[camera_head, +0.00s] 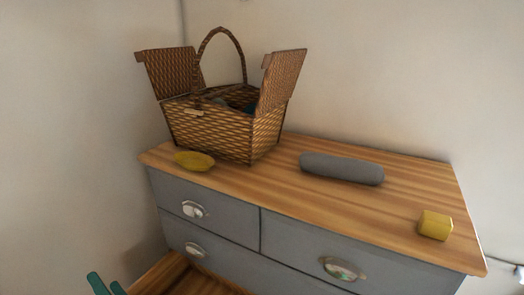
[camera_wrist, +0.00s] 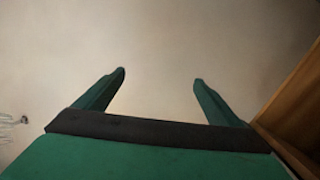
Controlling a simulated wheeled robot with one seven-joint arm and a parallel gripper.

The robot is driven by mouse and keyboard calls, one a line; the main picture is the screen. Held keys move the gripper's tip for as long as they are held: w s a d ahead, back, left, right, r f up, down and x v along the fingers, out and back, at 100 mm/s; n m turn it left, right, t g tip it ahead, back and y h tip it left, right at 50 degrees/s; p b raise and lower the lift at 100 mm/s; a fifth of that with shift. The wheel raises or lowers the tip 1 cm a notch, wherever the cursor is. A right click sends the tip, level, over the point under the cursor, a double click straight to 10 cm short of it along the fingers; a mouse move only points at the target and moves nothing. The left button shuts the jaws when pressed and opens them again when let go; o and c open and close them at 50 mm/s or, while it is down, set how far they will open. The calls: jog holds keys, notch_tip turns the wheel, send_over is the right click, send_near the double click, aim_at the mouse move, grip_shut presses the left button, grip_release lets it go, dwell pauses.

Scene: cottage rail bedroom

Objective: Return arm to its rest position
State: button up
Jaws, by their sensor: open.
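My gripper (camera_wrist: 160,78) shows in the wrist view with its two green fingers spread apart and nothing between them. Only a plain beige surface lies beyond the fingertips. In the head view the green fingertips (camera_head: 106,284) poke in at the bottom left corner, low in front of the dresser and apart from everything on its top. The rest of my arm is outside the head view.
A grey dresser (camera_head: 228,229) with a wooden top stands against the wall. On it are an open wicker basket (camera_head: 210,131) with dark contents, a yellow dish (camera_head: 194,161), a grey roll (camera_head: 341,168) and a yellow block (camera_head: 435,225). A wooden edge (camera_wrist: 297,108) is right of my gripper.

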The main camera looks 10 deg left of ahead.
jog(key=s+d+r+m+t+h, duration=0.15)
jog(key=d+r+m+t, duration=0.35)
jog(key=m, duration=0.5)
jog(key=s+d+m+t+h, duration=0.1)
jog(key=d+m+t+h, duration=0.5)
jog(key=m, duration=0.4)
jog(key=s+d+f+m+g+h, duration=0.2)
jog(key=s+d+f+m+h, duration=0.2)
jog(key=s+d+f+m, duration=0.45)
jog(key=s+d+f+m+g+h, duration=0.25)
jog(key=s+d+f+h, duration=0.3)
jog(key=d, duration=0.65)
jog(key=s+d+f+m+g+h, duration=0.1)
jog(key=s+d+f+m+g, duration=0.1)
jog(key=s+d, duration=1.1)
jog(key=shift+s+d+f+m+h, duration=0.2)
jog(key=shift+d+f+m+h, duration=0.15)
jog(key=shift+d, duration=0.8)
